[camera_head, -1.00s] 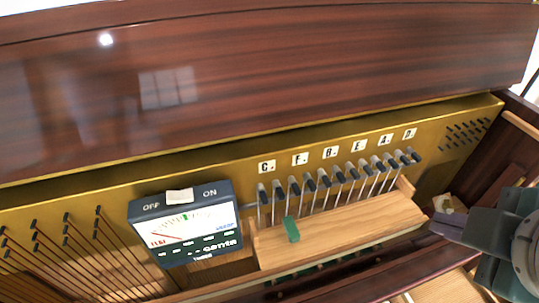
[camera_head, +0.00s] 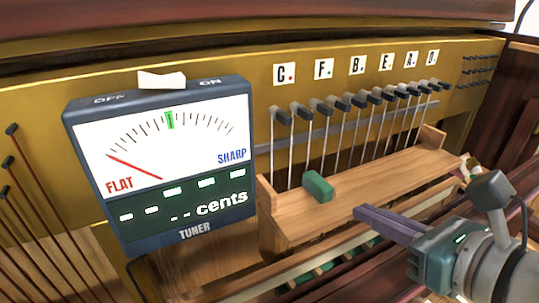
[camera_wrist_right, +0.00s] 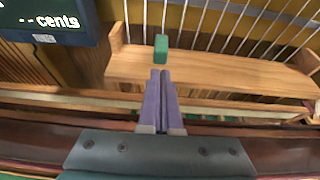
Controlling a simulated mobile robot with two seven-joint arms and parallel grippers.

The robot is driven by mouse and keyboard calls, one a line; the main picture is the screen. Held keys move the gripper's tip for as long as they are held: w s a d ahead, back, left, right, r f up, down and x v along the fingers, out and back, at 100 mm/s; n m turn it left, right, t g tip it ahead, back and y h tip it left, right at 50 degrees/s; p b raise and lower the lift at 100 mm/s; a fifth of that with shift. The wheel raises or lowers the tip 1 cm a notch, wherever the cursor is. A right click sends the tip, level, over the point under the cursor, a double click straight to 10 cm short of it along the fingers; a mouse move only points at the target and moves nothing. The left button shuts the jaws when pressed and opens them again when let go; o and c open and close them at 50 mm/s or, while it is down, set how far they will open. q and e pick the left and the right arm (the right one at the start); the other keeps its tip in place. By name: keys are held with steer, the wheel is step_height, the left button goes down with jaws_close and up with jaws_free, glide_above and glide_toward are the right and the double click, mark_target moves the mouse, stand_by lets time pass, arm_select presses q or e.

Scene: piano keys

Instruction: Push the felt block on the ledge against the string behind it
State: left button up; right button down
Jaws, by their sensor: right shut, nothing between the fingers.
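The green felt block (camera_head: 317,186) lies on the wooden ledge (camera_head: 385,184), near its left end. The strings (camera_head: 291,150) run up behind it, beneath the letter labels. In the right wrist view the felt block (camera_wrist_right: 161,47) stands just beyond my fingertips, in front of a string (camera_wrist_right: 145,30). My right gripper (camera_head: 362,213) is shut and empty, its purple fingers pointing left over the ledge's front edge in the head view. The fingers (camera_wrist_right: 160,74) appear close to the block in the wrist view, but I cannot tell whether they touch. My left gripper is out of view.
A tuner (camera_head: 165,160) with its needle toward FLAT stands left of the ledge. Dark tuning pins (camera_head: 345,100) line the top of the strings. The ledge has raised wooden ends (camera_head: 432,137). The ledge right of the block is clear.

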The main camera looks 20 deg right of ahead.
mark_target(329, 192)
steer(key=shift+w, duration=0.15)
steer(key=shift+b+x, duration=0.6)
steer(key=shift+x, duration=1.9)
steer(key=shift+w, duration=0.8)
steer(key=f+v, duration=0.1)
steer(key=v, duration=0.7)
steer(key=shift+s+f+p, duration=0.15)
steer(key=shift+s+p, duration=0.1)
steer(key=shift+p, duration=0.05)
